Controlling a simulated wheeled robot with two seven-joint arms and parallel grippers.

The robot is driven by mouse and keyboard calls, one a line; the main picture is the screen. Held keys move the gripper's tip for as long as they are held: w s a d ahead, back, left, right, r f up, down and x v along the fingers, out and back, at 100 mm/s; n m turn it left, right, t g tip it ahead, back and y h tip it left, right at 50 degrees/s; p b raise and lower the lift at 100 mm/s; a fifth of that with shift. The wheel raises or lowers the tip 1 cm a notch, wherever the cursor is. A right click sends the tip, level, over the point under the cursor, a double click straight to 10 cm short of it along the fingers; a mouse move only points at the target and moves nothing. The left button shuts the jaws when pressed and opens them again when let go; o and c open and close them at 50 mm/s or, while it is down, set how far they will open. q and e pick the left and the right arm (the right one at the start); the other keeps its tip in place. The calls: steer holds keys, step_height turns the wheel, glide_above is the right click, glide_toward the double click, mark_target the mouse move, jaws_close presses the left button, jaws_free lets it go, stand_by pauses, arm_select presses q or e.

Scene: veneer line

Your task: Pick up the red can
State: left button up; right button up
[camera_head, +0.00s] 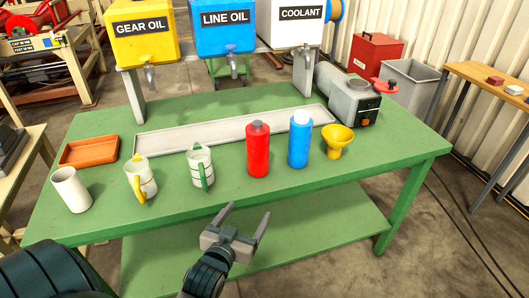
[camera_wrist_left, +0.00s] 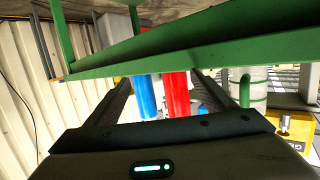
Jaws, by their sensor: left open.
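The red can (camera_head: 258,152), a red cylinder with a grey cap, stands upright on the green table near its front edge. It also shows in the left wrist view (camera_wrist_left: 177,95), between the fingers and partly cut off by the table edge. My left gripper (camera_head: 248,212) is open and empty, in front of the table's front edge and apart from the can. Its two fingers also show in the left wrist view (camera_wrist_left: 160,84). My right gripper is not in view.
A blue bottle (camera_head: 299,140) stands close right of the can, with a yellow funnel (camera_head: 338,142) beyond it. A green-handled mug (camera_head: 200,168) stands to the left. A grey tray (camera_head: 190,133) lies behind. The green table edge (camera_wrist_left: 200,52) crosses the wrist view.

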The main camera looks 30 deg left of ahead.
mark_target(255, 160)
arm_select(q)
step_height(255, 160, up, 7)
steer(key=w+a+t+y, duration=0.1)
steer(key=a+t, duration=0.1)
steer(key=shift+a+f+n, duration=0.2)
steer(key=shift+n, duration=0.2)
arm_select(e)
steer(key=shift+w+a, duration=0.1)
arm_select(q)
steer(key=shift+w, duration=0.15)
steer(key=p+x, duration=0.1)
steer(key=x, duration=0.4)
steer(key=p+x, duration=0.1)
steer(key=x, duration=0.5)
steer(key=shift+w+a+r+p, duration=0.15)
steer(key=shift+w+r+p, duration=0.05)
steer(key=shift+r+p, duration=0.1)
steer(key=shift+w+f, duration=0.1)
steer(key=shift+w, duration=0.15)
steer(key=shift+w+a, duration=0.1)
steer(key=shift+w, duration=0.1)
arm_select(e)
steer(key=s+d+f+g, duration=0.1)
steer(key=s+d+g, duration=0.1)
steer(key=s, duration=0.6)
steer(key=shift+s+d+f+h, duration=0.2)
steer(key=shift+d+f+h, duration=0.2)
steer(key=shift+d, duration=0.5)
